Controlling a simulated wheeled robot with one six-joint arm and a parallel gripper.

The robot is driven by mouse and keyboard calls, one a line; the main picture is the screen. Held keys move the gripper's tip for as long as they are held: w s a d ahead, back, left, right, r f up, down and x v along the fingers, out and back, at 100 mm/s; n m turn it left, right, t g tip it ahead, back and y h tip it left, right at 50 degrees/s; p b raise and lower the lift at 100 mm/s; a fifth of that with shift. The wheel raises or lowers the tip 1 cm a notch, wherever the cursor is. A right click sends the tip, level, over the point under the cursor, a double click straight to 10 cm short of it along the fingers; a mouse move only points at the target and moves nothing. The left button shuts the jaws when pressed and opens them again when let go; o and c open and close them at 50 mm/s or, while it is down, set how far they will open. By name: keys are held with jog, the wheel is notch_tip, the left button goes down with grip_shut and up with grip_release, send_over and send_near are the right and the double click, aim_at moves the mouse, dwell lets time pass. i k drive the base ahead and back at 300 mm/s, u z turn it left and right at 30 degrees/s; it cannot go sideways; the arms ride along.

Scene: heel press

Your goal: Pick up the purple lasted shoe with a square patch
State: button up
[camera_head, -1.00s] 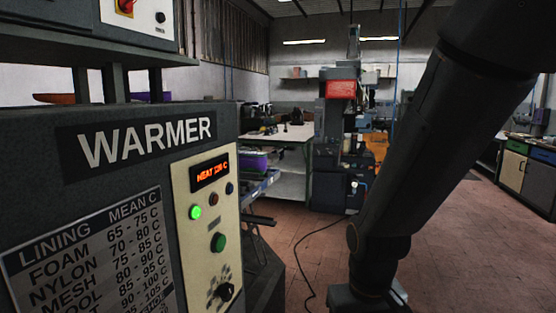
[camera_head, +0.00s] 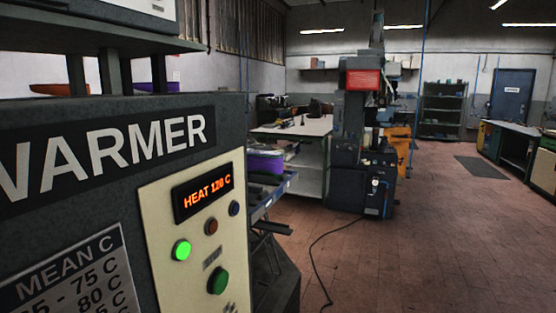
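No square patch can be made out on anything purple in view. A purple item (camera_head: 265,163) rests on a blue-edged rack or bench (camera_head: 272,197) just right of the warmer; its shape is partly hidden by the warmer. A strip of another purple item (camera_head: 186,87) shows on top of the warmer (camera_head: 222,127), between its dark posts. I cannot tell whether either is a lasted shoe. My gripper is not in view.
The warmer fills the left side; its panel has a lit display (camera_head: 203,199). An orange item (camera_head: 58,89) lies on its top. A machine with a red box (camera_head: 362,80) stands mid-room beside a white-topped table (camera_head: 300,126). A cable (camera_head: 318,255) crosses the otherwise open floor.

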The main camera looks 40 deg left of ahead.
aim_at(263, 162)
jog(key=u, duration=0.05)
jog(key=i, duration=3.1)
jog(key=u, duration=3.1)
